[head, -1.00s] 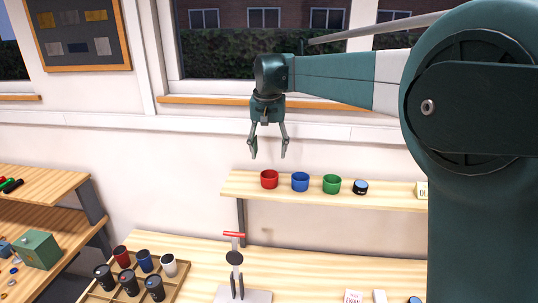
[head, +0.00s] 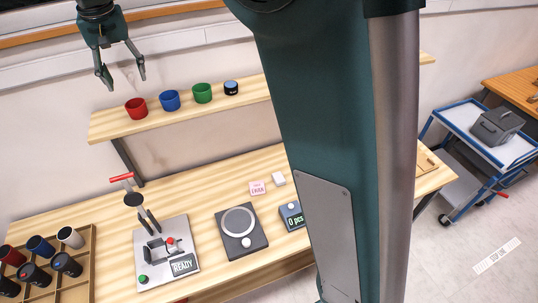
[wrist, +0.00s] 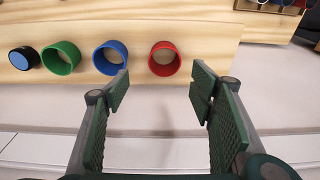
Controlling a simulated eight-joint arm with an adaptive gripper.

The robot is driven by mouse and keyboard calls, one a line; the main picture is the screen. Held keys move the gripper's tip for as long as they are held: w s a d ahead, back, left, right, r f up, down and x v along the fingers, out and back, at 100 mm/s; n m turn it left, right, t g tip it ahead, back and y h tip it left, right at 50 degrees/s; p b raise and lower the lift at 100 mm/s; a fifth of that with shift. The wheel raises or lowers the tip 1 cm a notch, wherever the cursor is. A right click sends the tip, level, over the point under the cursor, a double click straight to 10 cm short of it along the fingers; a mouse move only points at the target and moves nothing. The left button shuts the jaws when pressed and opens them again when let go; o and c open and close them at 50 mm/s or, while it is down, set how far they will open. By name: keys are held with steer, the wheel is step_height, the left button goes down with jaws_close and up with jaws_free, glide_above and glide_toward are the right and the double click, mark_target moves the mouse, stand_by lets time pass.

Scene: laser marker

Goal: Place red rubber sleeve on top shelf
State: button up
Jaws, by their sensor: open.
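The red rubber sleeve (head: 136,108) stands on the wooden top shelf (head: 112,126), near its left end. It also shows in the wrist view (wrist: 164,59), beyond the fingers and between them. My gripper (head: 122,86) is open and empty, a little above and behind the red sleeve. In the wrist view my gripper's fingers (wrist: 160,90) are wide apart, with nothing between them, and the red sleeve is apart from both.
A blue sleeve (head: 170,100), a green sleeve (head: 202,93) and a small black, blue-topped cylinder (head: 231,88) stand in a row on the shelf. Below are a marking machine (head: 167,252), a scale (head: 239,230) and a divided tray of cups (head: 91,262). A cart (head: 487,140) stands right.

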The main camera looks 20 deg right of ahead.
steer(key=s+d+r+t, duration=0.2)
steer(key=s+d+t, duration=0.1)
steer(key=s+d, duration=1.8)
steer(key=s+d+f+t, duration=0.1)
steer(key=s+d+f, duration=0.5)
steer(key=s, duration=0.4)
steer(key=s+d+f+t, duration=0.1)
steer(key=s+d+f, duration=0.6)
steer(key=s, duration=0.4)
steer(key=shift+s+f, duration=0.2)
steer(key=shift+f, duration=0.25)
